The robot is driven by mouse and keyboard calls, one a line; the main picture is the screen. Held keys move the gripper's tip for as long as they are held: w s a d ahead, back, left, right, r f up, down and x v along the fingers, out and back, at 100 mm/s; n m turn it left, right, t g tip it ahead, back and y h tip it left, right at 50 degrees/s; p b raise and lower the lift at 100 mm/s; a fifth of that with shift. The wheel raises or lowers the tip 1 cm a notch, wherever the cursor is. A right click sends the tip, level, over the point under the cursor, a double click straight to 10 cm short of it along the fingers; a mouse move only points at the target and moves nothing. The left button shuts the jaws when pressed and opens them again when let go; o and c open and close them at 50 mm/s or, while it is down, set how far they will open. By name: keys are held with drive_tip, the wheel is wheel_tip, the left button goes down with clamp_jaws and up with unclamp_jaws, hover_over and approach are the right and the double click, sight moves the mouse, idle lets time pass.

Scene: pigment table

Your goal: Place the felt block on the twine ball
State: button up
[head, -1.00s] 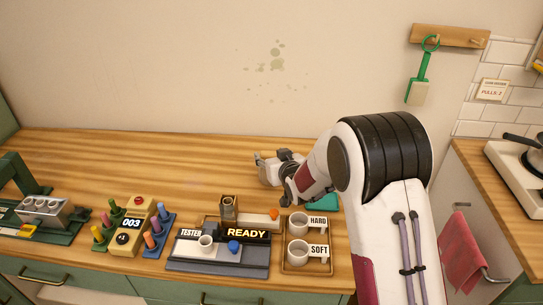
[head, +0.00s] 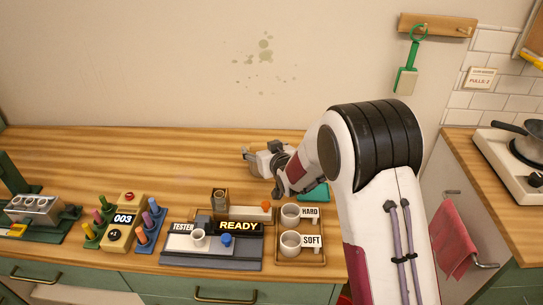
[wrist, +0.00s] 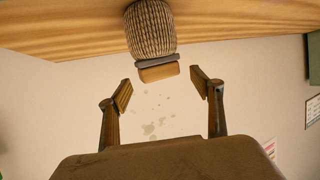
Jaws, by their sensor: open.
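In the wrist view, where the table is at the top, a ribbed brown twine ball (wrist: 150,28) stands against the wooden table. The felt block (wrist: 158,72), a grey layer with a tan wooden back, lies against the ball's side away from the table, so it appears to rest on top of it. My gripper (wrist: 165,88) is open, with one finger on either side of the block and visible gaps to both. In the head view my gripper (head: 248,155) is above the table's back half. I cannot make out the ball or block there.
A tester (head: 240,226) reading READY stands at the front, beside a tray with cups marked HARD (head: 291,212) and SOFT (head: 291,240). A teal piece (head: 314,192) lies by my arm. Pegs and a counter (head: 122,225) stand left. The back left table is clear.

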drive_tip(key=v, duration=1.1)
drive_tip(key=shift+s+d, duration=0.15)
drive_tip(key=shift+s, duration=0.1)
idle(0.6)
drive_tip(key=shift+r, duration=0.1)
drive_tip(key=s+d+r+m+g+h, duration=0.1)
drive_tip(key=s+d+r+g+h, duration=0.1)
drive_tip(key=s+d+r, duration=0.45)
drive_tip(key=s+d+r+m+g+h, duration=0.1)
drive_tip(key=s+d+r+m+h, duration=0.15)
drive_tip(key=s+d, duration=0.6)
drive_tip(key=s+d+g, duration=0.2)
drive_tip(key=s, duration=0.9)
drive_tip(key=s+d+g, duration=0.1)
drive_tip(key=s+d, duration=0.1)
drive_tip(key=s, duration=1)
drive_tip(key=shift+s+r+m+g, duration=0.2)
drive_tip(key=shift+s+m+g, duration=0.05)
drive_tip(key=shift+m+g, duration=0.2)
drive_tip(key=shift+d+h, duration=0.1)
drive_tip(key=shift+h, duration=0.15)
